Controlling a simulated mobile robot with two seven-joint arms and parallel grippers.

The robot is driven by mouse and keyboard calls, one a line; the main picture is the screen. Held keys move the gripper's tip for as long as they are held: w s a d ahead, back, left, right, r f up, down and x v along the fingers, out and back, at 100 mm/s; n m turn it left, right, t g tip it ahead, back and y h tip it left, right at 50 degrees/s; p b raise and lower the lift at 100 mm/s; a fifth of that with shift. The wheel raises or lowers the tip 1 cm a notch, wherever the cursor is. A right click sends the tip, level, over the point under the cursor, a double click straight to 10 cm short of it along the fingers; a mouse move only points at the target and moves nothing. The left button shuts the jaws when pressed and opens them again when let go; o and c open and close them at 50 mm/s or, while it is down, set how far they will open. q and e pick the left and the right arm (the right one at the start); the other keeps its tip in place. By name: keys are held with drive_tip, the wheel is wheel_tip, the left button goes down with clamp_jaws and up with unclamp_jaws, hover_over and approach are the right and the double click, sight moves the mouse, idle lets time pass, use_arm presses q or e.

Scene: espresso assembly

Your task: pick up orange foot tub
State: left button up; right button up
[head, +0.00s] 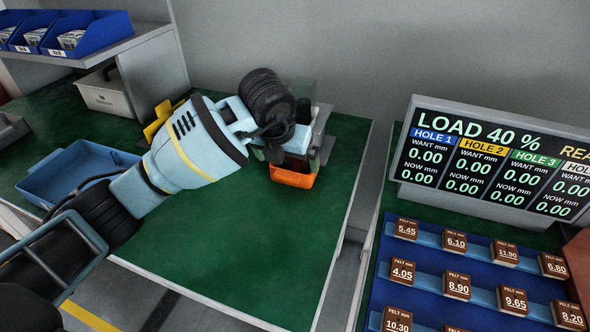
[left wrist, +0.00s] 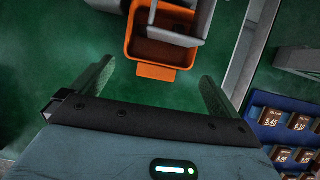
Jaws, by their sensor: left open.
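The orange foot tub (head: 293,178) sits on the green worktop, under or against a grey machine, in the head view. My left arm and gripper cover part of it there. In the left wrist view the orange tub (left wrist: 157,72) shows its open dark inside and a flat orange tab on its near side. My left gripper (left wrist: 155,88) is open, its two fingers apart on either side of the tab, and nothing is between them. The fingertips are hidden in the head view. My right gripper is not in view.
The grey machine (left wrist: 185,20) stands over the tub. A blue bin (head: 72,178) lies at the left of the green worktop (head: 250,250). A gap separates it from the right table, which holds a display (head: 490,160) and a blue rack (head: 430,255) of labelled felt blocks. The worktop's front is clear.

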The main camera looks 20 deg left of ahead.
sight(291, 172)
use_arm(q)
drive_tip(key=shift+x, duration=3.65)
drive_tip(key=c, duration=0.7)
drive_tip(key=shift+r, duration=0.1)
drive_tip(key=shift+r, duration=0.45)
wheel_tip(291, 172, up, 3)
drive_tip(key=shift+f, duration=0.1)
drive_tip(key=s, duration=1)
drive_tip(key=s+r, duration=0.1)
drive_tip(key=s, duration=0.5)
drive_tip(key=shift+d+r, duration=0.1)
